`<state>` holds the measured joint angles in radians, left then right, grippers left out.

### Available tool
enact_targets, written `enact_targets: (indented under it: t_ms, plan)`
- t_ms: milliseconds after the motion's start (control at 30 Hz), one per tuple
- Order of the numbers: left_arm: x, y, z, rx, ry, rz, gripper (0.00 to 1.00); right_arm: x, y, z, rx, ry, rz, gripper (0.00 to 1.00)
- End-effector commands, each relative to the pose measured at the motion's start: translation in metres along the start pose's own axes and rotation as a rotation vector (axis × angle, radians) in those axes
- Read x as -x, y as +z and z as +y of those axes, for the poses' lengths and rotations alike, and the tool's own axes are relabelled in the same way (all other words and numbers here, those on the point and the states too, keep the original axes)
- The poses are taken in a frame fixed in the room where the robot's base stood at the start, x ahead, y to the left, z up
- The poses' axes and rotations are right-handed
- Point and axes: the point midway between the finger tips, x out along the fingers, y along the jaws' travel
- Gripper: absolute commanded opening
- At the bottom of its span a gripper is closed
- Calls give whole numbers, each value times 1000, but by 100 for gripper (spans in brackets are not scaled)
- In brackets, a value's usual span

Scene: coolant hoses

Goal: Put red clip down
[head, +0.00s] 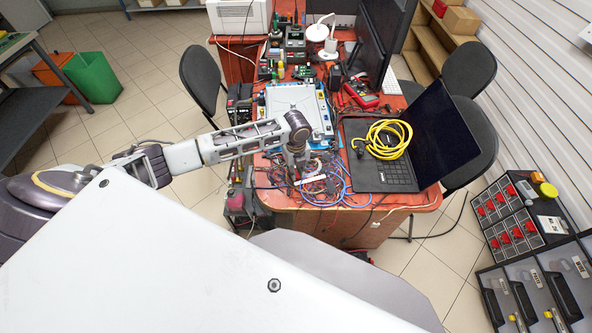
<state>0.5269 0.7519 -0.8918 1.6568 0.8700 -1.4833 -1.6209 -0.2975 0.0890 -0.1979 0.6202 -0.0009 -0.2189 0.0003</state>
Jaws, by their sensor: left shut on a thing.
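My left gripper (297,168) reaches in from the left and points down over the front part of the red-topped table (420,198). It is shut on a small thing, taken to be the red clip. The clip is too small and too hidden by the fingers and cables for its shape or tilt to show. A tangle of red, blue and dark cables (322,186) lies right below and around the fingertips. I cannot tell whether the clip touches the table. My right gripper is not in view.
An open black laptop (385,176) with a coiled yellow cable (388,139) on it stands right of my gripper. A light grey device (292,100) lies behind. A red multimeter (361,94) and a monitor stand farther back. Little of the tabletop is bare.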

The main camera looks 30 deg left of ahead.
Motion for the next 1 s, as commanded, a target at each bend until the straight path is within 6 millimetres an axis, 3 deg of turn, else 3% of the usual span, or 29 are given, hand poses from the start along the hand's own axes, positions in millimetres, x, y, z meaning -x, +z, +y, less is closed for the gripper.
enact_targets:
  t_ms: [33,67,100,233,667,1000]
  plan:
    - [-1,0,0,0,1,1,3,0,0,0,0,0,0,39]
    - [-2,0,0,0,0,0,18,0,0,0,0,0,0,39]
    - [-1,0,0,0,0,0,24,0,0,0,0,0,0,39]
    - [-1,0,0,0,0,0,39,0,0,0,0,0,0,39]
    - [2,0,0,0,-1,-1,39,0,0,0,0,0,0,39]
    - [34,0,-1,-1,-2,-1,39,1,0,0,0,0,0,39]
